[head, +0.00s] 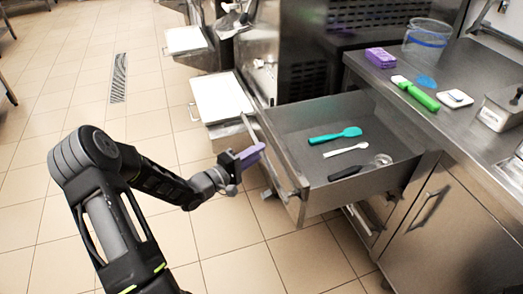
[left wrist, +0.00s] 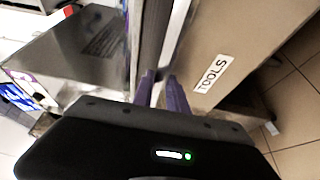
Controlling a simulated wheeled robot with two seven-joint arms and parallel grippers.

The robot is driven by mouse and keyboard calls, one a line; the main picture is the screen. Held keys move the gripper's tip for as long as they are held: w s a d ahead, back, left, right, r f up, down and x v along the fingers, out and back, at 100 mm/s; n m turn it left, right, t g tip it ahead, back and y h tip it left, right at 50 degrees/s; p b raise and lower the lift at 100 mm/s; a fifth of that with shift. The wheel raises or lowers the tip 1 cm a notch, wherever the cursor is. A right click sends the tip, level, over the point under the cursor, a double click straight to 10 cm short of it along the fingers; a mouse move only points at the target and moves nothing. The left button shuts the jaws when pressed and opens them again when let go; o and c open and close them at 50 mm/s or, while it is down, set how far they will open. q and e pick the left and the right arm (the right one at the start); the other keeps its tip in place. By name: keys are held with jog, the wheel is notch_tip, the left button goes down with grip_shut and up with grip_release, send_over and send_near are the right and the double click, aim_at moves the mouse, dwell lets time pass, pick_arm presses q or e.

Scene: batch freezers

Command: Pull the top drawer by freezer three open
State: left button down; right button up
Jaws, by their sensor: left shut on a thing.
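The top drawer (head: 372,186) is pulled well out from the metal counter. Its front panel (head: 272,160) faces left, and the front shows a "TOOLS" label (left wrist: 213,74) in the left wrist view. My left gripper (head: 252,155), with purple fingers, is at the far part of the drawer front. It is shut on the drawer handle, a metal bar that runs between the fingers (left wrist: 160,88) in the left wrist view. The exact contact is partly hidden. A teal spatula (head: 335,135), a white spoon (head: 346,150) and a black-handled tool (head: 346,173) lie inside. My right gripper is out of view.
A white-topped bin (head: 221,97) stands behind the drawer. The tiled floor at left is clear.

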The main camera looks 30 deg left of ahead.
pick_arm(q)
jog(key=c, duration=1.3)
grip_release()
jog(key=v, duration=0.7)
jog(key=shift+s+a, duration=0.15)
jog(key=shift+s, duration=0.2)
